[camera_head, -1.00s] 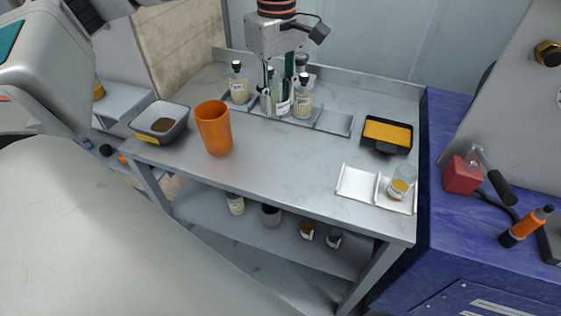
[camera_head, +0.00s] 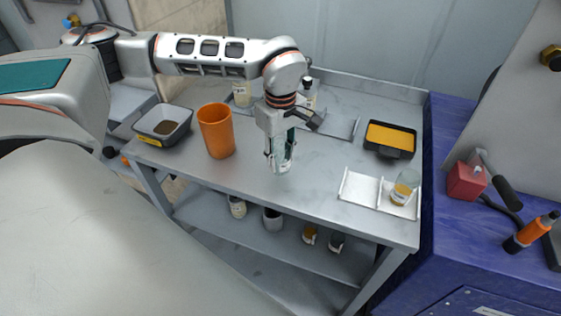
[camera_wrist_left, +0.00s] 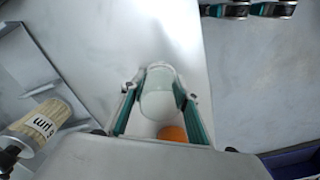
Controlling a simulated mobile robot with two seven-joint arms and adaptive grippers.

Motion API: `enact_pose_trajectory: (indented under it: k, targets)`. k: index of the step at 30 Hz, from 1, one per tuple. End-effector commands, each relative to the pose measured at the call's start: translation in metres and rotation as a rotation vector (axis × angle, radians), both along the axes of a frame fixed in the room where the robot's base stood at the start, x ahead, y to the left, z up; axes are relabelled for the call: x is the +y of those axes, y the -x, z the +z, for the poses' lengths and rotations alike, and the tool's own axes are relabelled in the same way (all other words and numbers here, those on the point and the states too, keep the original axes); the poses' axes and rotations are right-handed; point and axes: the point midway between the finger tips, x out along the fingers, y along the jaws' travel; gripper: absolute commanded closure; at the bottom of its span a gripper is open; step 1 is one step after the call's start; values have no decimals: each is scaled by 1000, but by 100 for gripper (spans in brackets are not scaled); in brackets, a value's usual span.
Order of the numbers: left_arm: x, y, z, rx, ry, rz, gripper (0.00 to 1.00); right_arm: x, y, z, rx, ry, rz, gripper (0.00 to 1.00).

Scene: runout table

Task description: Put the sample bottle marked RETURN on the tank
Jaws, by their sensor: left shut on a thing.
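My left gripper (camera_head: 282,160) is shut on a clear, pale container (camera_head: 283,167) and holds it over the middle of the table. The left wrist view shows the container (camera_wrist_left: 160,92) between the teal finger pads (camera_wrist_left: 197,122); no mark on it is readable. A labelled bottle (camera_wrist_left: 42,126) shows at the left of the wrist view. My right gripper is not in view.
An orange cup (camera_head: 216,130) and a grey bin (camera_head: 163,121) stand on the left. A black tray with orange contents (camera_head: 390,138) and a white two-part tray (camera_head: 358,187) holding a jar (camera_head: 405,186) are on the right. Several jars sit on the lower shelf (camera_head: 255,240).

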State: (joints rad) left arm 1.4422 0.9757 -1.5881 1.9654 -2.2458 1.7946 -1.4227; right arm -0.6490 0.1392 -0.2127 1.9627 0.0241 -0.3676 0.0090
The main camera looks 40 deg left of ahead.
Motion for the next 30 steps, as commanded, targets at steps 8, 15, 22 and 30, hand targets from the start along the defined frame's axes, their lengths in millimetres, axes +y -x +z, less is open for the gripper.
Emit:
enact_pose_trajectory:
  k: [8,15,22,30]
  targets:
    - [0,0,-22,-1,0,0,89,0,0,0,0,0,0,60]
    - [0,0,-25,0,0,0,89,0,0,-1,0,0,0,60]
    - [0,0,-25,0,0,0,53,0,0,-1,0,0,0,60]
    - [0,0,-22,-1,0,0,53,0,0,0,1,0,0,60]
